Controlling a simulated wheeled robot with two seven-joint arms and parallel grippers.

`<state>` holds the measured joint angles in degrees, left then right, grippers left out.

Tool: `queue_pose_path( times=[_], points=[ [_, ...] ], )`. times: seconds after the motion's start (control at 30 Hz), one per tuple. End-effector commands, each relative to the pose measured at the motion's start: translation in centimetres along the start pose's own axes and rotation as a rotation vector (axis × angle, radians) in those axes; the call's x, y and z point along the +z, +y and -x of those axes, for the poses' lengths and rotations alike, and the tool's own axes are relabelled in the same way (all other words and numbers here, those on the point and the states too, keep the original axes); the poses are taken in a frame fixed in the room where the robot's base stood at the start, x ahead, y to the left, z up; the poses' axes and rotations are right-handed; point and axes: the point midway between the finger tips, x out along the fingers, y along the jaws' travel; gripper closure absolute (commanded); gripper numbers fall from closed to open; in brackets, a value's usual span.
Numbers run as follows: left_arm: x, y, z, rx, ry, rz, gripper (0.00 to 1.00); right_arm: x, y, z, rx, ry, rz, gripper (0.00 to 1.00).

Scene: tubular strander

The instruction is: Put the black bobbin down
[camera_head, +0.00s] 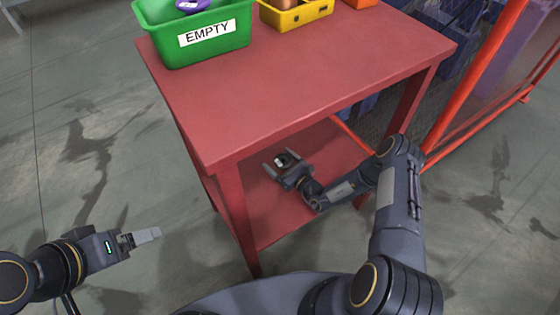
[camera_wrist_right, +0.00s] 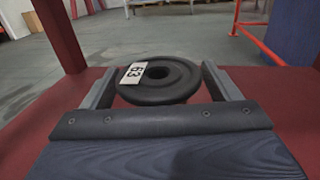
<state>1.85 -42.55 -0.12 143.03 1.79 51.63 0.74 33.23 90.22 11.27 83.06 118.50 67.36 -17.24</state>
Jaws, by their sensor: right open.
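The black bobbin (camera_wrist_right: 160,82) is a dark disc with a central hole and a white label reading 63. In the right wrist view it lies flat between the two fingers of my right gripper (camera_wrist_right: 165,85). The fingers are open, one on each side of it. It seems to rest on the red lower shelf (camera_wrist_right: 35,105), though its underside is hidden. In the head view my right gripper (camera_head: 287,165) is under the table top, over the lower shelf, with the bobbin (camera_head: 284,158) small between its fingers. My left gripper (camera_head: 150,236) hangs empty at the left, seen side-on.
The red table top (camera_head: 300,90) is above my right gripper, with a front leg (camera_head: 236,215) close to its left. A green bin (camera_head: 205,50) marked EMPTY and a yellow bin (camera_head: 297,17) stand on top. An orange-red frame (camera_head: 470,90) stands at the right.

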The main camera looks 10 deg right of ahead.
Motion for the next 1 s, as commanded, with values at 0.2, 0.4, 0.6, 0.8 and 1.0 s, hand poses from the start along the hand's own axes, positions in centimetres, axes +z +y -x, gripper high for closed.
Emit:
queue_pose_path(
  times=[0.2, 0.4, 0.6, 0.8, 1.0],
  points=[
    [-0.3, 0.3, 0.6, 0.000, 0.000, 0.000, 0.17, 0.4, -0.1, 1.1, -0.002, 0.003, -0.002, 0.17],
    [-0.7, 0.6, 1.4, 0.000, 0.000, 0.000, 0.17, 0.5, -0.1, 5.3, -0.005, 0.004, -0.003, 0.17],
    [-1.0, 0.9, 1.9, 0.000, 0.000, 0.000, 0.17, 0.5, -0.1, 9.3, -0.004, 0.002, -0.002, 0.17],
    [-1.1, 1.0, 2.2, 0.000, 0.000, 0.000, 0.17, 0.4, -0.1, 11.6, -0.002, 0.001, 0.000, 0.17],
    [-1.1, 1.0, 2.2, 0.000, 0.000, 0.000, 0.17, 0.4, 0.0, 12.0, -0.001, -0.001, 0.001, 0.17]
  ],
)
